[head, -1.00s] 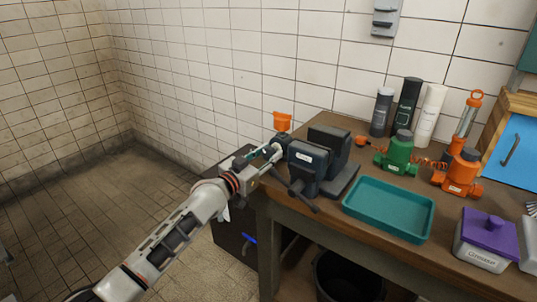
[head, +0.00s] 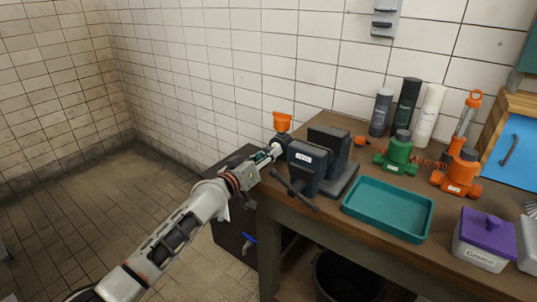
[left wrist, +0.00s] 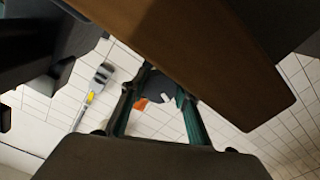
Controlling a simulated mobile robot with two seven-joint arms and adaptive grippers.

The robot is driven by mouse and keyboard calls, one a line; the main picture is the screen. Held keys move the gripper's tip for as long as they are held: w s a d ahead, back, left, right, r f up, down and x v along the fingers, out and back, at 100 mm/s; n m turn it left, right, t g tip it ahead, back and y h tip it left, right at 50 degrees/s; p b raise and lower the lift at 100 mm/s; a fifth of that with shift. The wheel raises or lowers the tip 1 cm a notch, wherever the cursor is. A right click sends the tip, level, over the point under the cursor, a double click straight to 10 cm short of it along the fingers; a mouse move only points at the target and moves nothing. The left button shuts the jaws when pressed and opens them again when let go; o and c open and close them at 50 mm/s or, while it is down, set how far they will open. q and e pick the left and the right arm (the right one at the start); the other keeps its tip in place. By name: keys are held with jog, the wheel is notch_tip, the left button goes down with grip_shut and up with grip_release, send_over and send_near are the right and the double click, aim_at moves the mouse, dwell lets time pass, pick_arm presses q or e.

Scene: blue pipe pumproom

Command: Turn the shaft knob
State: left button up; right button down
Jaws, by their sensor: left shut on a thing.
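My left gripper (head: 276,147) reaches in from the left, just left of the vise at the table's back left corner. In the left wrist view its green fingers (left wrist: 160,100) are shut on a dark, rounded thing, which I take to be the shaft knob (left wrist: 158,86). In the head view the dark knob (head: 283,140) shows only in part at the fingertips. The shaft behind it is hidden. My right gripper is not in view.
The grey vise (head: 307,172) with its handle bar (head: 295,190) stands close beside the gripper. An orange cup-like part (head: 282,121) is just behind the fingertips. A teal tray (head: 390,207), a green pump (head: 397,155) and an orange pump (head: 458,173) are further right.

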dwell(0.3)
pick_arm(q)
jog(key=o, duration=1.1)
jog(key=shift+v, duration=6.05)
